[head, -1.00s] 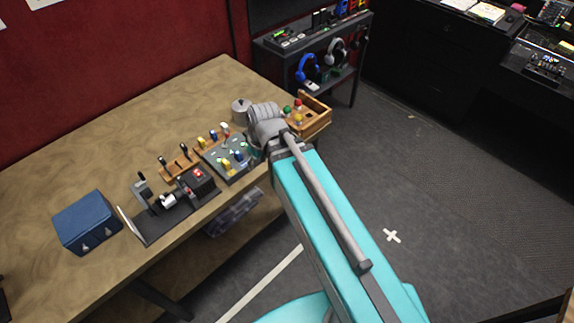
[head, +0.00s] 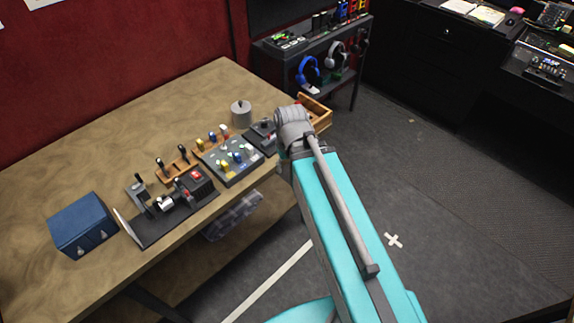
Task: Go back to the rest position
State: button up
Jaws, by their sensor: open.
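My teal arm reaches up from the lower right, and its grey joint is at the table's right edge. My gripper cannot be seen; the arm hides whatever is beyond the joint. The grey button panel (head: 232,180) with blue, yellow and white pieces lies on the wooden table (head: 100,160), left of my arm. A dark device (head: 258,140) lies just right of it, close to the joint. A black base (head: 160,228) with a lever and a red-button box (head: 196,184) stands nearer the front.
A blue box (head: 82,225) stands at the table's left front. A grey lidded pot (head: 241,113) and wooden racks (head: 176,168) are behind the panels. A wooden crate (head: 318,112) is partly behind my arm. A dark shelf (head: 352,60) holds headphones. The floor to the right is clear.

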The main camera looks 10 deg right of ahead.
jog(key=d, duration=0.1)
jog(key=d+m, duration=0.1)
jog(key=d+f+m+b, duration=0.1)
jog(key=shift+s+d, duration=0.2)
jog(key=shift+s, duration=0.15)
